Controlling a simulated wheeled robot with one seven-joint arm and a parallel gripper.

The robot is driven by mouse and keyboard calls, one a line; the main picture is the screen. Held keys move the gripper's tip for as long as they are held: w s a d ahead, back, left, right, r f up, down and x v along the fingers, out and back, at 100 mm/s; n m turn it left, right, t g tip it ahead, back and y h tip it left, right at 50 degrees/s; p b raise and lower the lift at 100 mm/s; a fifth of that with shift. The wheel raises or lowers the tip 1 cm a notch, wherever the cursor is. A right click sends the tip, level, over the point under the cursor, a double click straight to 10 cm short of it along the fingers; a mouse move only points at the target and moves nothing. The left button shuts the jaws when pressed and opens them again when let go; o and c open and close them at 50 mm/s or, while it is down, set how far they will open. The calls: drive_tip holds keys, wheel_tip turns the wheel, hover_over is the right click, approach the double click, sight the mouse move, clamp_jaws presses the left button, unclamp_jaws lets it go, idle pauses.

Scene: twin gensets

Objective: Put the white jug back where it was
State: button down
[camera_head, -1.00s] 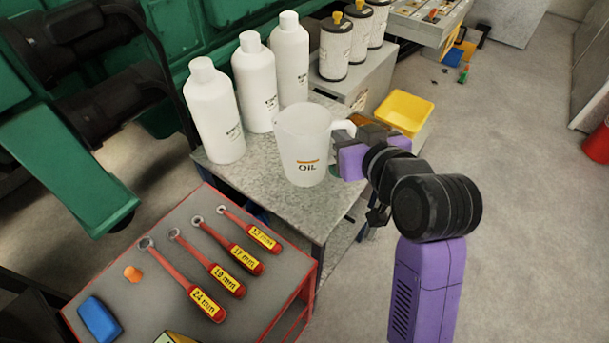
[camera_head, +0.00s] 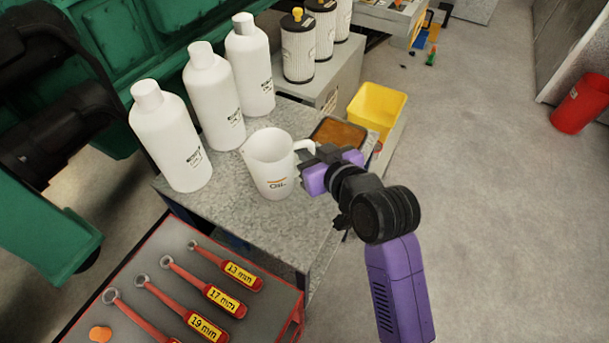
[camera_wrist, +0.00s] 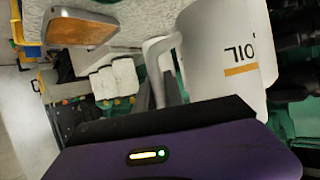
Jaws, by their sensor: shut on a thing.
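The white jug (camera_head: 268,168), marked "OIL" with an orange line, is upright at the grey speckled bench (camera_head: 233,205) in the head view. I cannot tell whether its base touches the bench top. My gripper (camera_head: 312,168) is at the jug's right side, shut on its handle. In the wrist view the jug (camera_wrist: 228,50) shows at the right with its lettering upside down, and its handle (camera_wrist: 160,45) runs down to my gripper (camera_wrist: 165,112). The fingertips on the handle are partly hidden.
Several white bottles (camera_head: 170,137) stand left of and behind the jug. A tray of brown liquid (camera_head: 340,132) and a yellow bin (camera_head: 377,107) lie behind my gripper. A red-edged cart with wrenches (camera_head: 215,290) is in front. Open floor (camera_head: 480,200) lies right.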

wheel_tip(320, 180, down, 10)
drive_tip(key=shift+r, duration=0.25)
drive_tip(key=shift+f, duration=0.1)
drive_tip(key=shift+f, duration=0.1)
drive_tip(key=c, duration=1.4)
unclamp_jaws()
drive_tip(key=shift+c, duration=0.2)
drive_tip(key=shift+r, duration=0.2)
drive_tip(key=shift+s+d, duration=0.15)
drive_tip(key=shift+s, duration=0.15)
drive_tip(key=b+v, duration=0.1)
drive_tip(key=v, duration=1)
drive_tip(key=shift+s+r, duration=0.2)
